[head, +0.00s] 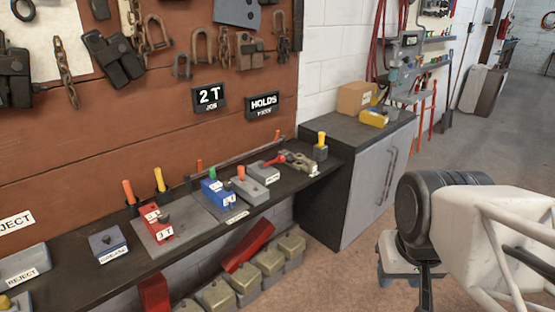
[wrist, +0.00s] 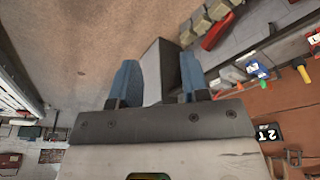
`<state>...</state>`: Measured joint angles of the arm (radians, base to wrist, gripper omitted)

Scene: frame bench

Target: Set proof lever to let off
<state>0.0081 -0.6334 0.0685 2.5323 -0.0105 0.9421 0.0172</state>
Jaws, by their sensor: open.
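A lever with a red grip (head: 275,161) and a metal body (head: 298,163) sits near the right end of the bench shelf and looks like the proof lever. Its label is too small to read, so I cannot tell its setting. My gripper (wrist: 159,62) is open, its two blue fingers apart in the wrist view. A grey and dark block shape (wrist: 172,68) shows between them; I cannot tell what it is or how far away. In the head view my arm is at the lower right, well away from the lever, and the fingers are not clear.
Signs reading 2T (head: 209,97) and HOLDS (head: 263,105) hang above. A grey cabinet (head: 367,185) stands at the shelf's right end. Open floor lies right.

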